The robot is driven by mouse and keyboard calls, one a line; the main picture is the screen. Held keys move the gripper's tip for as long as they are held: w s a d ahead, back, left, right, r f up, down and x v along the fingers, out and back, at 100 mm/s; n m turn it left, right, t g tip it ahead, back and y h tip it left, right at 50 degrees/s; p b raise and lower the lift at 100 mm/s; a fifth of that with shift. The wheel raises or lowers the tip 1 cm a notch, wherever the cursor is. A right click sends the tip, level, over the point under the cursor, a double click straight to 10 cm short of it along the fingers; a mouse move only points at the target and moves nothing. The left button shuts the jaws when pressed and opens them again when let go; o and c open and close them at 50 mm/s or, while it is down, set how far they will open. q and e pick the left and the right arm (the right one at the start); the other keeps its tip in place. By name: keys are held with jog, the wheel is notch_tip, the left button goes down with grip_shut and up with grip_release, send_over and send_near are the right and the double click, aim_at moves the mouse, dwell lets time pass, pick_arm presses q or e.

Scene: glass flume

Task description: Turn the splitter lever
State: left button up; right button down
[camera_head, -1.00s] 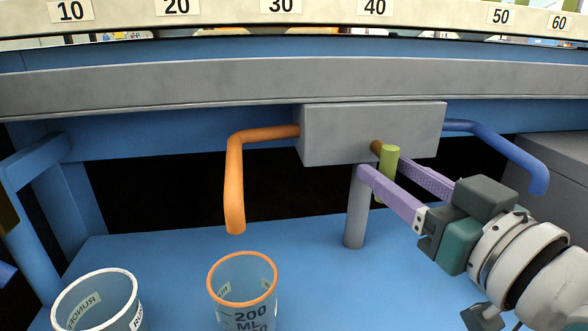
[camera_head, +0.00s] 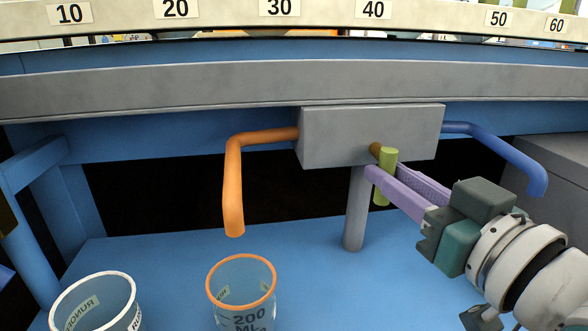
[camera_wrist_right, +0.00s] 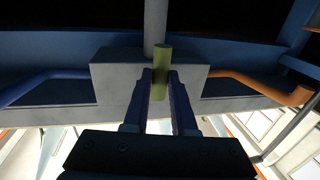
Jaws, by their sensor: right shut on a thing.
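The splitter lever is a yellow-green upright bar (camera_head: 387,160) on a short brown pivot (camera_head: 376,148) at the front of the grey splitter box (camera_head: 350,137). My right gripper (camera_head: 385,180) comes in from the right with purple fingers. It is shut on the lever, one finger on each side. In the right wrist view the lever (camera_wrist_right: 161,75) stands between the two fingertips (camera_wrist_right: 161,90). An orange pipe (camera_head: 233,185) leaves the box on the left and a blue pipe (camera_head: 515,155) on the right. My left gripper is not in view.
A beaker with an orange rim (camera_head: 243,290) stands below the orange pipe's mouth. A white-rimmed beaker (camera_head: 95,305) stands further left. A grey post (camera_head: 354,220) is under the box. The blue shelf (camera_head: 310,260) is clear between the beakers and my right arm.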

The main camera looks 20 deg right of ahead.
jog(key=shift+m+p, duration=0.3)
jog(key=shift+m, duration=0.1)
jog(key=m, duration=0.2)
jog(key=m+p, duration=0.1)
jog(key=m, duration=0.1)
jog(key=a+m+t+p, duration=0.1)
jog(key=m, duration=0.1)
jog(key=shift+w+h, duration=0.15)
jog(key=shift+h, duration=0.25)
jog(key=shift+m, duration=0.4)
jog(key=c, duration=0.7)
grip_release()
jog(key=shift+c, duration=0.2)
